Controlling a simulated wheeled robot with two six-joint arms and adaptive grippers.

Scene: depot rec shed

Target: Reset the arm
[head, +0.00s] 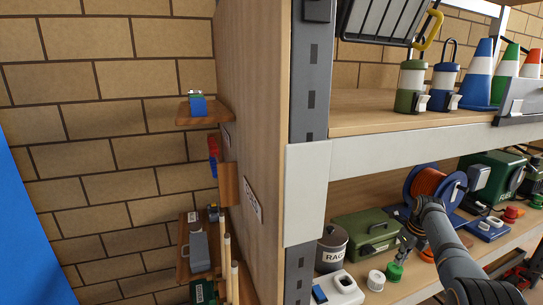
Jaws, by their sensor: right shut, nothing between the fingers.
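My right arm comes in from the lower right, over the lower shelf. My right gripper (402,252) points down and is shut, with nothing visible in it. It is just above a small green knob-like item (394,272) and in front of the right end of a green metal box (366,232). I cannot tell whether the fingertips touch the green item. My left gripper is not in view.
The lower shelf also holds a grey "RAGS" tin (331,247), a white container (338,290), a white jar (376,280) and an orange cable reel (430,183). Lanterns (410,88) and cones (480,75) stand on the upper shelf (370,112). A steel post (298,270) bounds the left.

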